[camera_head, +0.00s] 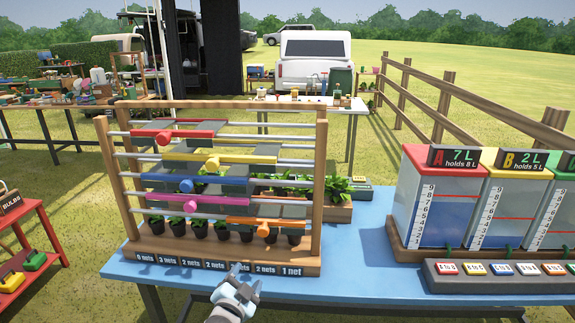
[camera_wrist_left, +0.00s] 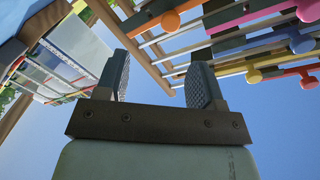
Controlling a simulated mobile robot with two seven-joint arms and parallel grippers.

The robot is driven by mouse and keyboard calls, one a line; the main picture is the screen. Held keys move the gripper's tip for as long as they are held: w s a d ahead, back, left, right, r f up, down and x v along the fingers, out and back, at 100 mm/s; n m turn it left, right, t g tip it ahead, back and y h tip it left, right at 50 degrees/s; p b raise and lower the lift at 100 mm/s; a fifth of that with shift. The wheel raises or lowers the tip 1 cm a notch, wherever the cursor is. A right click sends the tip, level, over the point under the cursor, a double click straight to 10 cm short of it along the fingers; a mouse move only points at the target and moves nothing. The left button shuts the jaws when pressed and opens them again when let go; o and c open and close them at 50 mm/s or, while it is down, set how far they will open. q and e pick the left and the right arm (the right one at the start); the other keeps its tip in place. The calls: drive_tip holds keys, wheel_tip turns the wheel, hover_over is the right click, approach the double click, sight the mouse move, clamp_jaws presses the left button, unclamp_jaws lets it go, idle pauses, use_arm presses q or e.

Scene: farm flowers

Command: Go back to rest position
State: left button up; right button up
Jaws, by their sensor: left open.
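My left gripper (camera_head: 243,278) is at the front edge of the blue table (camera_head: 350,262), in front of the wooden rack's label strip. Its jaws are open and empty. In the left wrist view the two dark fingers of this gripper (camera_wrist_left: 158,85) stand apart with nothing between them. The wooden rack (camera_head: 320,190) stands beyond it, with grey nets on rails and red, yellow, blue, pink and orange handles. The rack also shows in the left wrist view (camera_wrist_left: 140,55), apart from the fingers. My right gripper is in neither view.
Several potted seedlings (camera_head: 200,228) stand under the rack. Clear water tanks (camera_head: 435,205) and a panel of coloured buttons (camera_head: 500,280) are at the right. A red stand (camera_head: 45,220) is at the far left. Bare blue tabletop lies between rack and tanks.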

use_arm(q)
drive_tip(key=s+a+f+n+g, duration=0.25)
drive_tip(key=s+f, duration=0.25)
drive_tip(key=s, duration=0.6)
drive_tip(key=s+a+f+n+g, duration=0.1)
drive_tip(key=s+f+n+g, duration=0.3)
drive_tip(key=s, duration=0.7)
drive_tip(key=s+a+f+n, duration=0.1)
drive_tip(key=s+a+f, duration=0.1)
drive_tip(key=s+f, duration=0.7)
wheel_tip(320, 180, up, 14)
drive_tip(key=s+a+p, duration=0.1)
drive_tip(key=p, duration=1.1)
drive_tip(key=shift+s+f, duration=0.25)
drive_tip(key=shift+s, duration=0.1)
drive_tip(key=shift+t, duration=0.25)
